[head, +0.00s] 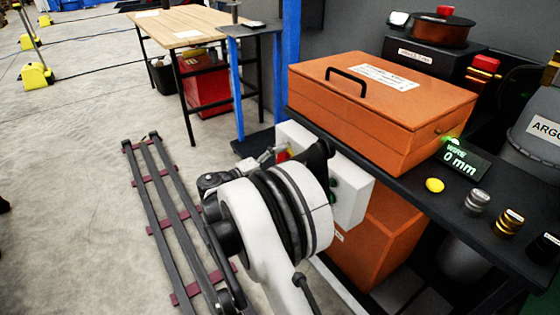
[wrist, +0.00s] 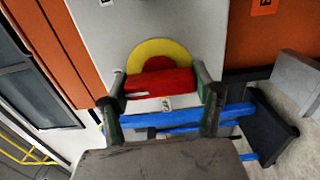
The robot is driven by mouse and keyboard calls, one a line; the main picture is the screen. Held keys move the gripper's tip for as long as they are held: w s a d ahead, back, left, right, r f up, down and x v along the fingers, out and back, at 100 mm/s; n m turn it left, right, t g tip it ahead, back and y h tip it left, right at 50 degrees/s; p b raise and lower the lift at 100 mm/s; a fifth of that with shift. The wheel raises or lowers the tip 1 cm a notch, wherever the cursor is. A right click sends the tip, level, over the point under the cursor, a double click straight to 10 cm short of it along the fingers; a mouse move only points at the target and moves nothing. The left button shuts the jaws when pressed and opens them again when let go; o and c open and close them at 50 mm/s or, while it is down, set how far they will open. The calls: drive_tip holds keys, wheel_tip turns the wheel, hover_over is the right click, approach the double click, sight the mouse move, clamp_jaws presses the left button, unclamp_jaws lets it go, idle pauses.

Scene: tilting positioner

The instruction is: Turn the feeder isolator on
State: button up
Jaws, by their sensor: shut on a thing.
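The feeder isolator is a red handle (wrist: 158,82) in front of a yellow disc (wrist: 160,47) on a pale grey box face (wrist: 100,25). In the wrist view my gripper (wrist: 160,76) has one finger at each end of the red handle and is shut on it. The handle lies roughly crosswise in that picture. In the head view the pale box (head: 351,197) is under the bench edge, mostly behind my arm. A bit of the red and yellow isolator (head: 283,155) shows beside my gripper (head: 268,157).
An orange case (head: 385,105) with a black handle sits on the dark bench above the box. A green-lit display (head: 460,160) reads "WIRE 0 mm", with a yellow button (head: 435,185) and several knobs nearby. A blue post (head: 290,60) stands behind.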

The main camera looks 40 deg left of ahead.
idle(0.4)
drive_tip(key=o, duration=1.2)
drive_tip(key=shift+c, duration=0.2)
drive_tip(key=shift+s, duration=0.1)
drive_tip(key=v, duration=1.2)
